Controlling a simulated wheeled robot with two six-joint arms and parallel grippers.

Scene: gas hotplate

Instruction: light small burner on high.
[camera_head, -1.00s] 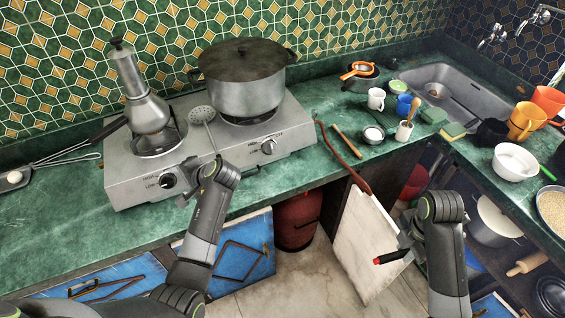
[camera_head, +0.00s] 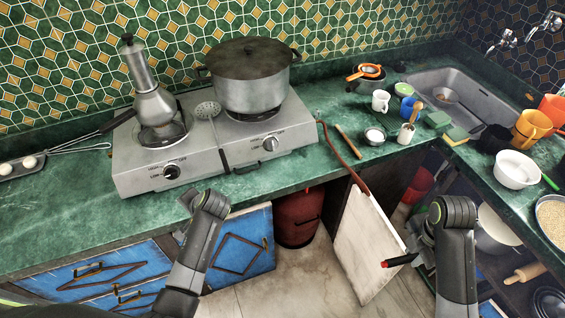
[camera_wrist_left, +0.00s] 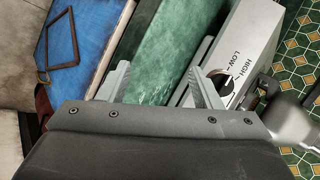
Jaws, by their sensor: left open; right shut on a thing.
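The silver hotplate (camera_head: 140,180) stands on the green counter. Its left burner (camera_head: 165,132) carries a metal coffee pot (camera_head: 154,106); its right burner is mostly hidden under a large lidded pot (camera_head: 250,82). The left knob (camera_head: 172,171) is black and also shows in the left wrist view (camera_wrist_left: 223,83), beside LOW and HIGH marks; its exact setting is unclear. My left gripper (camera_wrist_left: 163,75) is open and empty, off the hotplate's front, apart from the knob. My right gripper (camera_head: 412,250) is shut on a black, red-tipped lighter-like stick (camera_head: 402,260), low in front of the cabinets.
The right knob (camera_head: 270,143) sits below the large pot. Cups and a white bowl (camera_head: 516,169) stand to the right.

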